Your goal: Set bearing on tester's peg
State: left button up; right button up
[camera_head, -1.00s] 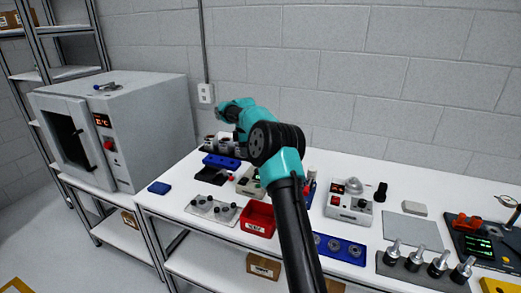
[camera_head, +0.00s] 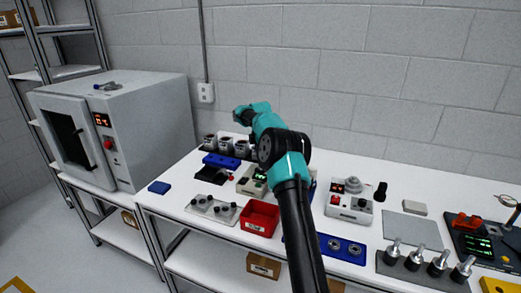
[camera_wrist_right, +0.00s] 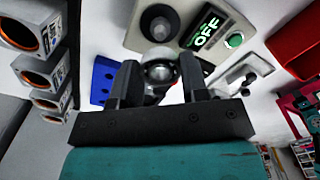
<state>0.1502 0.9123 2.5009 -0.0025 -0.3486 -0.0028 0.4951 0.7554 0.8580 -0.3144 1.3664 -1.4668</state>
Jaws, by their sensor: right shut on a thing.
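My right gripper (camera_wrist_right: 160,82) is shut on a bearing (camera_wrist_right: 160,73), a small shiny metal ring between its two fingertips. In the head view my right arm hides the gripper and the bearing. The tester (camera_head: 252,181) is a beige box left of my arm, partly covered by it. In the right wrist view its dark round peg (camera_wrist_right: 159,27) stands beyond the fingertips, beside a green display reading OFF (camera_wrist_right: 206,28). The held bearing appears apart from the peg; its height above the tester cannot be told. My left gripper is not in view.
Several motors (camera_head: 226,145) stand in a row behind a blue block (camera_head: 221,161). A red bin (camera_head: 260,218) and a plate with metal parts (camera_head: 212,208) lie in front. A blue tray with bearings (camera_head: 345,248) is at the right.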

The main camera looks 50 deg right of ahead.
jog(key=shift+f, duration=1.4)
jog(key=shift+d+f, duration=0.1)
jog(key=shift+f, duration=1.45)
jog(key=o, duration=1.3)
jog(key=shift+o, duration=0.2)
jog(key=shift+r, duration=2.95)
